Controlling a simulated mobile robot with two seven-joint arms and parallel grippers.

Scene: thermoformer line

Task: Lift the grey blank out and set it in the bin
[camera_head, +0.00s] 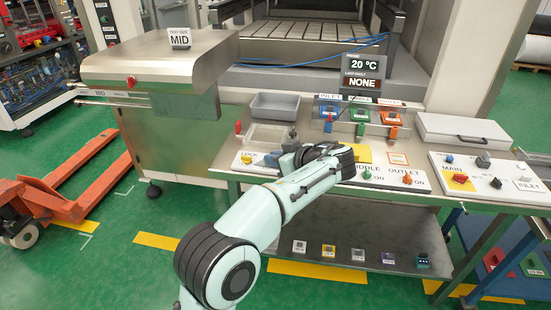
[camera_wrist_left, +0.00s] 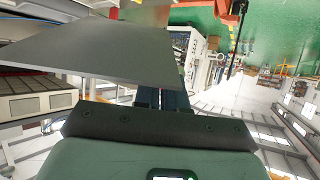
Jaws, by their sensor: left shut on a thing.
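My left gripper (camera_head: 288,160) is low over the left part of the control bench, its jaws partly hidden by my own wrist in the head view. In the left wrist view its dark fingers (camera_wrist_left: 162,98) are shut on the flat grey blank (camera_wrist_left: 95,52), which spreads out up and to the left. In the head view I cannot clearly pick the blank out from the pale fixture beside the gripper. A grey open bin (camera_head: 275,108) stands on the bench behind the gripper and looks empty. My right gripper is not in view.
Blue, green and orange units (camera_head: 360,116) stand behind the gripper to the right. A panel with knobs (camera_head: 480,178) and a closed grey case (camera_head: 463,131) are at the right. A steel machine housing (camera_head: 160,62) stands at the left, with an orange pallet truck (camera_head: 60,195) on the floor.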

